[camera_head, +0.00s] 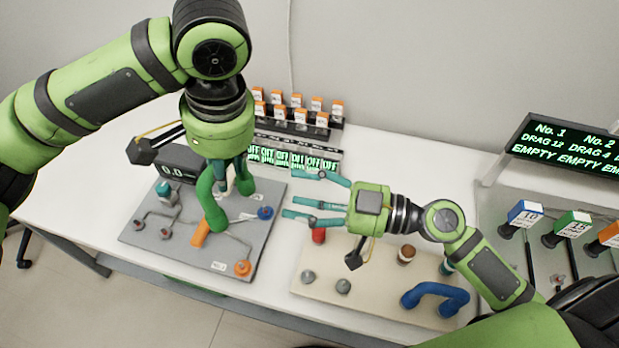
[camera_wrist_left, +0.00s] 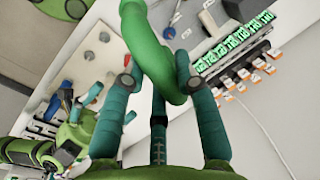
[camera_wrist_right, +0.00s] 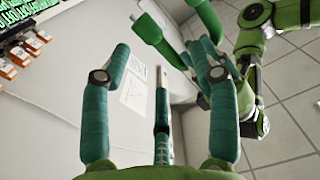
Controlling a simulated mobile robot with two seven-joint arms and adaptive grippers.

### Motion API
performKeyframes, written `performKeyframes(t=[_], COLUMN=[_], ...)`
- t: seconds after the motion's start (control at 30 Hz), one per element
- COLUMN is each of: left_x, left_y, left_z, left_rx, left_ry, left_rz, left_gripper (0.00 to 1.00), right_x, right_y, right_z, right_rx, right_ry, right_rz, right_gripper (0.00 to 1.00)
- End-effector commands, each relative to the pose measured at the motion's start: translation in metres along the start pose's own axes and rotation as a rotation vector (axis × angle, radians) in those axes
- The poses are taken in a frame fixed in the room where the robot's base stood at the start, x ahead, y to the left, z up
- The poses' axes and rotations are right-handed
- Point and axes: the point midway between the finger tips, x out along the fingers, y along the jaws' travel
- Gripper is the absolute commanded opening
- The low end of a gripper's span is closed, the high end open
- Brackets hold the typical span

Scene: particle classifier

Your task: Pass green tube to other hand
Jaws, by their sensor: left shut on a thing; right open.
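The green tube (camera_head: 207,197) is a bent, smooth tube held above the grey board. My left gripper (camera_head: 229,178) points down and is shut on it; the fingers hide part of the tube. In the left wrist view the tube (camera_wrist_left: 152,52) runs between the fingers. My right gripper (camera_head: 304,196) is open and empty, its fingers pointing left toward the tube with a gap between. In the right wrist view the tube (camera_wrist_right: 148,28) shows at the top, beyond the spread fingers, with the left fingers beside it.
The grey board (camera_head: 150,240) with knobs and an orange piece (camera_head: 201,232) lies below the tube. A beige board (camera_head: 385,300) with a blue curved tube (camera_head: 437,297) lies below the right arm. Labelled racks (camera_head: 300,125) stand behind; a display (camera_head: 565,145) stands at right.

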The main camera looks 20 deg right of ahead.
Motion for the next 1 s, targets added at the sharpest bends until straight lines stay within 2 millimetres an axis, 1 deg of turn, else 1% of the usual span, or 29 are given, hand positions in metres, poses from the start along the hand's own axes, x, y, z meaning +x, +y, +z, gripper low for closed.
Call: performKeyframes(t=[0.03,0.1,0.2,0.27,0.37,0.7,0.83,1.0], left_x=[0.0,0.0,0.0,0.0,0.0,0.0,0.0,-0.001], left_y=[0.0,0.0,0.0,0.0,0.0,0.0,0.001,0.001], left_z=[0.0,0.0,0.0,0.0,0.0,0.0,0.0,-0.001], left_rx=[0.0,0.0,0.0,0.0,0.0,0.0,0.001,0.002], left_ry=[0.0,0.0,0.0,0.0,0.0,0.0,0.002,0.005], left_rz=[0.0,0.0,0.0,0.0,0.0,0.0,0.001,0.003], left_gripper=[0.0,0.0,0.0,0.0,0.0,0.0,0.0,0.0], right_x=[-0.003,-0.005,-0.004,0.001,0.014,0.079,0.097,0.111], right_y=[0.003,0.006,0.008,0.009,0.009,0.01,0.01,0.01], right_z=[-0.011,-0.022,-0.029,-0.03,-0.032,-0.034,-0.033,-0.033], right_rx=[-0.054,-0.104,-0.139,-0.144,-0.145,-0.139,-0.137,-0.137], right_ry=[0.011,0.023,0.032,0.034,0.037,0.038,0.035,0.031], right_rz=[0.008,0.018,0.025,0.026,0.027,0.026,0.025,0.023], right_gripper=[0.6,0.6,0.6,0.6,0.6,0.6,0.6,0.6])
